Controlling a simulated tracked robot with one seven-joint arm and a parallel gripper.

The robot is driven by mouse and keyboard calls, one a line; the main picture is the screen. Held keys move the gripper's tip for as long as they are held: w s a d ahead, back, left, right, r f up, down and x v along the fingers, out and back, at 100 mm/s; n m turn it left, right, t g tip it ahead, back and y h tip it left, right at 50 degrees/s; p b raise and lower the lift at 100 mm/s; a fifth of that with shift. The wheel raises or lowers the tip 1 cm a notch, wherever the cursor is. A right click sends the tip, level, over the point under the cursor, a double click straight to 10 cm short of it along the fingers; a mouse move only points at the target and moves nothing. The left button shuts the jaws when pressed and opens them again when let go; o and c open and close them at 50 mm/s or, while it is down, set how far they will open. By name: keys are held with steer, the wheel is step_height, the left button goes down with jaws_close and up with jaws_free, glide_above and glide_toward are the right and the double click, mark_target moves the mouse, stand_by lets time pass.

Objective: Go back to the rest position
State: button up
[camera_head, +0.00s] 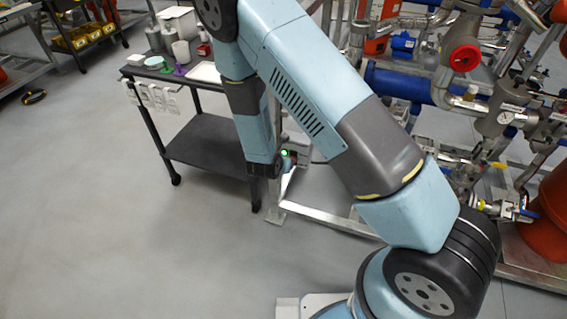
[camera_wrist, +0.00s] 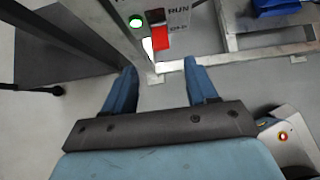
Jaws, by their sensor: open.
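My blue arm spans the middle of the head view, folded from the lower right up and then down beside the cart. My gripper (camera_wrist: 162,82) shows in the wrist view with its two blue fingers spread apart and nothing between them. In the head view the gripper is mostly hidden behind my arm. Beyond the fingertips in the wrist view is a control panel with a lit green light (camera_wrist: 136,21), a red switch (camera_wrist: 160,38) and a label reading RUN. I cannot tell whether the fingers touch anything, but no contact shows.
A dark two-shelf cart (camera_head: 205,143) stands left of my arm, with jars and cups on top. A pipe skid with blue and red parts (camera_head: 400,80) fills the right side. A metal frame (camera_head: 318,213) stands near my gripper. Open grey floor lies at the lower left.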

stand_by(0.3)
steer(key=w+d+r+m+h, duration=0.2)
steer(key=d+r+m, duration=0.25)
steer(key=r, duration=0.45)
steer(key=w+d+r+m+h, duration=0.15)
steer(key=d+r+m, duration=0.3)
steer(key=r, duration=0.45)
steer(key=s+d+r+m+g, duration=0.35)
steer(key=d+r+m, duration=0.55)
steer(key=r, duration=0.4)
steer(key=s+d+r+m+y, duration=0.3)
steer(key=s+r+m, duration=0.4)
steer(key=s, duration=0.5)
steer(key=s+d+r+m+y, duration=0.3)
steer(key=s+r+m, duration=0.4)
steer(key=s+r, duration=0.4)
steer(key=shift+s+r+t, duration=0.3)
steer(key=shift+s+t, duration=0.05)
steer(key=shift+s, duration=0.75)
steer(key=shift+d+y, duration=0.1)
steer(key=shift+y, duration=0.15)
